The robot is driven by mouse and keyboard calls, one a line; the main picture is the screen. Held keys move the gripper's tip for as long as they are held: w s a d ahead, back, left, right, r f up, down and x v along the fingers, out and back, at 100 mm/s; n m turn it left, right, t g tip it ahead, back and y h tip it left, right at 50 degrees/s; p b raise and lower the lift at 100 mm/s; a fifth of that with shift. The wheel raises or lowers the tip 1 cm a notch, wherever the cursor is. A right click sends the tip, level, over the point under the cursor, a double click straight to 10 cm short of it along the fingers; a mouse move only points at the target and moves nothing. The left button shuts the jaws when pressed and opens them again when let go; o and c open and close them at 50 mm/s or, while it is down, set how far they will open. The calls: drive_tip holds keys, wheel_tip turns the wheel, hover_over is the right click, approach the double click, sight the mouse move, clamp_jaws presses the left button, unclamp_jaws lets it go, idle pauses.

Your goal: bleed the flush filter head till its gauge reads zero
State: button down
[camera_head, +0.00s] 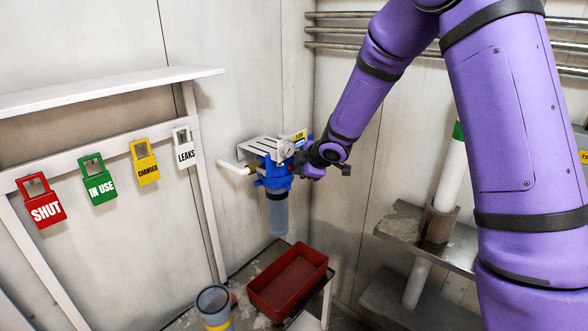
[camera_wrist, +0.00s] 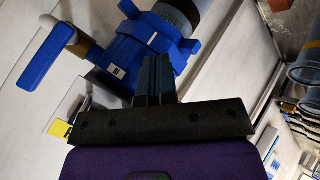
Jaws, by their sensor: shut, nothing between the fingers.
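The flush filter head (camera_head: 274,172) is a blue housing on the wall with a clear grey bowl (camera_head: 277,214) below it. A small round gauge (camera_head: 287,149) sits at its top; its reading is too small to tell. My gripper (camera_head: 310,171) is at the right side of the head, at the end of my purple arm. In the wrist view the blue head (camera_wrist: 140,50) fills the upper middle, and my shut, empty fingers (camera_wrist: 154,65) point at it, overlapping its edge. I cannot tell whether they touch it. A blue lever handle (camera_wrist: 45,62) shows at the left.
A red tray (camera_head: 288,282) stands on a low bench below the bowl, with a grey and yellow cup (camera_head: 214,306) left of it. Tags reading SHUT (camera_head: 42,205), IN USE (camera_head: 99,182), CHANGED (camera_head: 145,165) and LEAKS (camera_head: 184,150) hang on a white rail. Pipes (camera_head: 345,30) run along the back wall.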

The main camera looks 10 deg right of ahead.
drive_tip(key=shift+r, duration=0.25)
idle(0.4)
drive_tip(key=shift+s+d+f, duration=0.15)
drive_tip(key=shift+s+d, duration=0.3)
drive_tip(key=shift+s, duration=0.15)
drive_tip(key=shift+s, duration=0.1)
drive_tip(key=shift+s+d, duration=0.75)
drive_tip(key=shift+s, duration=0.25)
drive_tip(key=shift+s+d, duration=0.75)
drive_tip(key=shift+s, duration=0.25)
